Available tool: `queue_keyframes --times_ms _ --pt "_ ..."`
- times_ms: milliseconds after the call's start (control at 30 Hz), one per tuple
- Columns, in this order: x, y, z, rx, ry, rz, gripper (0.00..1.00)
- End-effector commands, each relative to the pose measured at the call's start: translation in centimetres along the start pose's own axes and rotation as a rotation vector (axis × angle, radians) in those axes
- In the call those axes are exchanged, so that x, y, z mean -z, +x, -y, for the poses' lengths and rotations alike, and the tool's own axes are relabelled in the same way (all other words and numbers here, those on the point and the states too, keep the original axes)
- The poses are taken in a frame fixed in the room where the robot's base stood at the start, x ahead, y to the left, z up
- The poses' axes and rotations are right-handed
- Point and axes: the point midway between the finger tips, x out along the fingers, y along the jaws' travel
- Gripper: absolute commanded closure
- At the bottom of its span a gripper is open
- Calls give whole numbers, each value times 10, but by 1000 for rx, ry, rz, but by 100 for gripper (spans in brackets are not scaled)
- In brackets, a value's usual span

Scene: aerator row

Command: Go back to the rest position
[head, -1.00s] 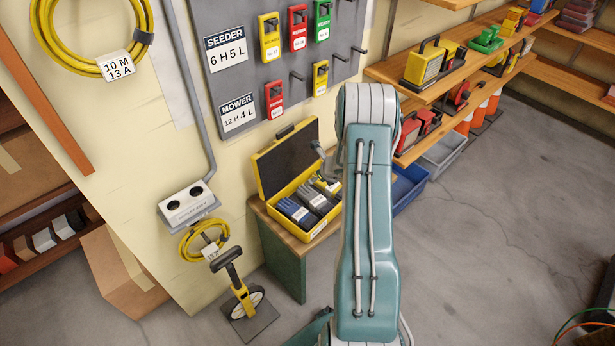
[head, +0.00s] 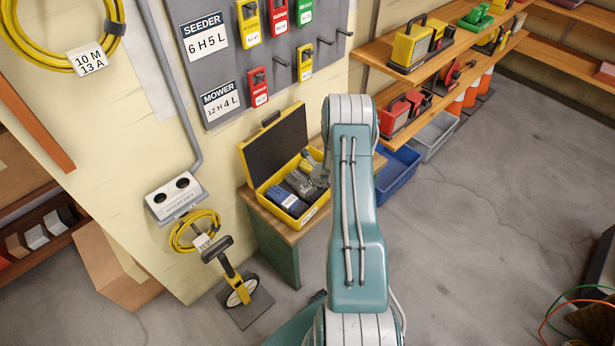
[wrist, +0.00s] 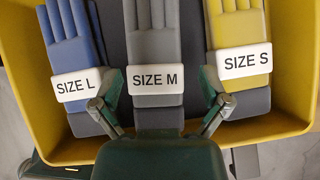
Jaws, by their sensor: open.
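An open yellow case (head: 244,160) with a dark lid lining stands on a small wooden bench against the wall. In the wrist view its yellow wall (wrist: 22,75) surrounds three gloves side by side: blue SIZE L (wrist: 72,35), grey SIZE M (wrist: 153,45) and yellow SIZE S (wrist: 240,30). My gripper (wrist: 158,106) is open over the case, one finger on each side of the grey glove's lower part in the picture. It holds nothing; its height above the glove is unclear. In the head view my arm covers part of the case's right side.
Shelves with yellow and red equipment (head: 412,48) are at the right, with blue (head: 398,172) and grey bins (head: 436,140) below. A pegboard (head: 225,95) with tags hangs behind the case.

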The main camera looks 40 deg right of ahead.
Motion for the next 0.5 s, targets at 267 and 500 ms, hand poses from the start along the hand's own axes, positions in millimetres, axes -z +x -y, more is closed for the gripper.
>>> queue_keyframes --times_ms 267,500 --pt "12 18 -1 0 -1 1 4" --pt "15 22 0 -1 -1 2 4"
